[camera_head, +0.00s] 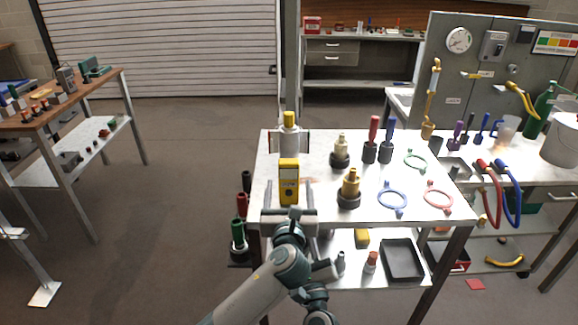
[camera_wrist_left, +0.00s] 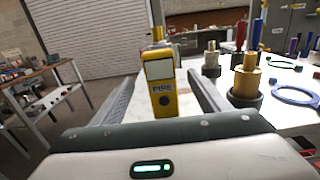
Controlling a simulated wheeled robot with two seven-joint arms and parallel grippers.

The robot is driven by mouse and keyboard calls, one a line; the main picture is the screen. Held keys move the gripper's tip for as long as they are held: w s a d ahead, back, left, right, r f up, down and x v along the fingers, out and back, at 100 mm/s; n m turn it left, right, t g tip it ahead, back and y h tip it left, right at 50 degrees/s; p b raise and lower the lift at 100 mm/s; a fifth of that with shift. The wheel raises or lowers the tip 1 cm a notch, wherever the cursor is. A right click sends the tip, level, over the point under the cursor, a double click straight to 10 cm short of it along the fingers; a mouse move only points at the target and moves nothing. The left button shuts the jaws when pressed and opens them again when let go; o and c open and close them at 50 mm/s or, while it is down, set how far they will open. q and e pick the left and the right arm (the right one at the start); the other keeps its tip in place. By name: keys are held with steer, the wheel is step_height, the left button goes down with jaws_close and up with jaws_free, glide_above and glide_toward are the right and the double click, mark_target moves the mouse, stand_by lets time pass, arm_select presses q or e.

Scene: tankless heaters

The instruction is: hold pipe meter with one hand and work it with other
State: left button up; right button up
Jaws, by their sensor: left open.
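The yellow pipe meter (camera_head: 289,189) stands upright near the left front of the white table, with a grey screen on its upper face. In the left wrist view the meter (camera_wrist_left: 161,100) shows a pale screen, lettering and a dark round dial below. My left gripper (camera_head: 289,184) is open, with one finger on each side of the meter; in the wrist view gaps show between the fingers and the meter. Behind it stands a pale fitting with a yellow top (camera_head: 289,120), partly hidden by the meter in the wrist view. My right gripper is not in view.
Brass fittings on dark bases (camera_head: 349,190) stand right of the meter. Blue (camera_head: 392,208), red and green rings lie farther right. Red and blue-handled tools (camera_head: 374,130) stand behind. A lower shelf holds a dark tray (camera_head: 403,270).

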mark_target(289, 165)
arm_select(q)
steer(key=w, duration=1.1)
steer(key=shift+w, duration=0.2)
steer(key=c, duration=1.3)
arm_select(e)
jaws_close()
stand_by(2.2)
